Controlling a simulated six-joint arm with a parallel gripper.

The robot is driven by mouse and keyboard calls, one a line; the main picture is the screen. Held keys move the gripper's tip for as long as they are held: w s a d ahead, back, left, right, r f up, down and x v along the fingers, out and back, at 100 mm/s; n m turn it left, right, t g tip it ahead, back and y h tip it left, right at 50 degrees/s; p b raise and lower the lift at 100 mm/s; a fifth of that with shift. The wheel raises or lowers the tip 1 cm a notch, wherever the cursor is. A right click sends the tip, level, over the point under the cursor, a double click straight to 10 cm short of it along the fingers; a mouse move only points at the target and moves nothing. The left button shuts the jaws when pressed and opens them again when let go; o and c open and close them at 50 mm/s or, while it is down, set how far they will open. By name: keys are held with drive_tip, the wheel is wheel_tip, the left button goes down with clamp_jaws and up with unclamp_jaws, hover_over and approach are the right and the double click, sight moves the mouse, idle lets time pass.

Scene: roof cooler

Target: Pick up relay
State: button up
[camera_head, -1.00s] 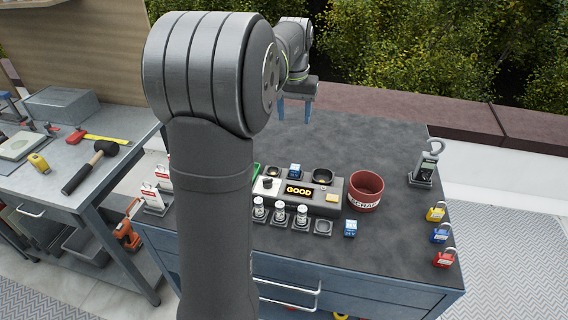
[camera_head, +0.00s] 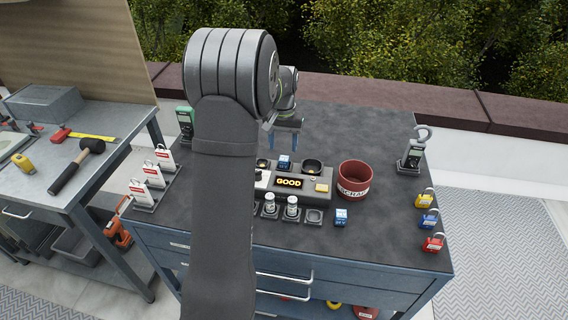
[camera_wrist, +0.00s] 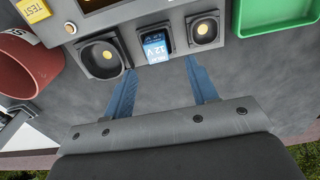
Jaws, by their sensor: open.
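A small blue relay (camera_head: 285,161) sits in the middle socket of the grey tester (camera_head: 318,198), whose display reads GOOD. In the wrist view the relay (camera_wrist: 155,47) shows a "12 V" label. A second blue relay-like block (camera_head: 341,217) stands on the bench in front of the tester, its label too small to read. My gripper (camera_head: 284,142) is open and empty, above the bench just behind the tester. In the wrist view its blue fingertips (camera_wrist: 161,70) are spread to either side of the relay's line, apart from it.
A red scrap bin (camera_head: 354,181) stands right of the tester. Round sockets (camera_wrist: 101,57) flank the relay closely. A green tray (camera_wrist: 277,14) shows in the wrist view. White-capped cylinders (camera_head: 292,207) stand in front; padlocks (camera_head: 428,219) line the right edge.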

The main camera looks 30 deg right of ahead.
sight(284, 158)
drive_tip(key=f, duration=0.5)
drive_tip(key=shift+s+f, duration=0.3)
drive_tip(key=shift+f, duration=0.05)
drive_tip(key=c, duration=1.1)
drive_tip(key=shift+r, duration=0.15)
drive_tip(key=shift+c, duration=0.2)
